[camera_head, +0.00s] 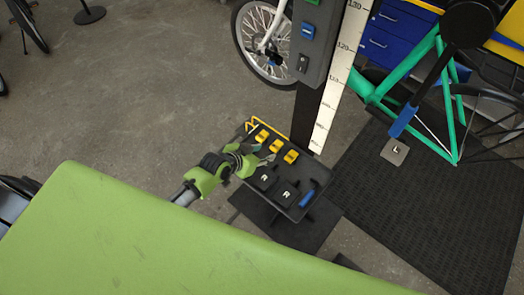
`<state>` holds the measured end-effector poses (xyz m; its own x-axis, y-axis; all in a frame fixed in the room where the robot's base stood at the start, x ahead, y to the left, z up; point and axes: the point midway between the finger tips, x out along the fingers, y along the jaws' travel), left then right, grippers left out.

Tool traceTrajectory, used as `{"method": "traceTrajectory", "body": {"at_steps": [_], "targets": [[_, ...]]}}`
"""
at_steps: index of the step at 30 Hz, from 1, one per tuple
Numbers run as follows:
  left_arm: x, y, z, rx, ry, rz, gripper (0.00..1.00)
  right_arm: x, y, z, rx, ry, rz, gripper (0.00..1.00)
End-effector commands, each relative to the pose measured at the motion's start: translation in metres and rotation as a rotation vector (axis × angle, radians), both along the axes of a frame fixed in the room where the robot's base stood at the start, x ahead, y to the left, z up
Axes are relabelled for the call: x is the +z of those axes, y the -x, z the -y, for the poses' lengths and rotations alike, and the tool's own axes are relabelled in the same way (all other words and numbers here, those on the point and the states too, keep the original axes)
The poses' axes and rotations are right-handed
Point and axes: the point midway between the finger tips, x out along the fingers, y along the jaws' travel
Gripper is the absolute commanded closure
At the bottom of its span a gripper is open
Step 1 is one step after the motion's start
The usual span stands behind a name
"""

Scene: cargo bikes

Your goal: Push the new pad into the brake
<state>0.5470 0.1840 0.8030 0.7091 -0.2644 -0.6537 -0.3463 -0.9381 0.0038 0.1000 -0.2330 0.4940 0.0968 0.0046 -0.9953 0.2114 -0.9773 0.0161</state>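A dark tray (248,134) stands at the centre, beside the post. It holds small yellow pieces (291,157) in a row, two black blocks marked R (287,195) and a blue piece (307,198). I cannot tell whether the yellow pieces are the brake pads. My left gripper (264,154) is over the tray's left side, close to the yellow pieces; its fingers look spread, with nothing clearly between them. Whether it touches a piece is too small to tell. My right gripper is out of view. I cannot make out a brake on the spoked wheel (249,33) behind.
A dark post with a white scale (343,75) rises behind the tray. The floor at the left is mostly clear.

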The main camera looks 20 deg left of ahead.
Motion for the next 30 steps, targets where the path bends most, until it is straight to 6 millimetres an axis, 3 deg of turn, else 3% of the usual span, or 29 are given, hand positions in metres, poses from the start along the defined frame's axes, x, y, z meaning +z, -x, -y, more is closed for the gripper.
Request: {"method": "traceTrajectory", "body": {"at_steps": [4,21,30], "targets": [[-0.003,-0.007,-0.003,0.005,0.002,0.013,0.64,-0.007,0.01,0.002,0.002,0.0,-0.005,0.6],[-0.046,-0.05,0.012,0.006,0.001,0.014,0.64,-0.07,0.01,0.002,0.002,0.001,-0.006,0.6],[-0.062,-0.071,0.02,0.006,0.001,0.013,0.64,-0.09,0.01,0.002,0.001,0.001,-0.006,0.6]]}}
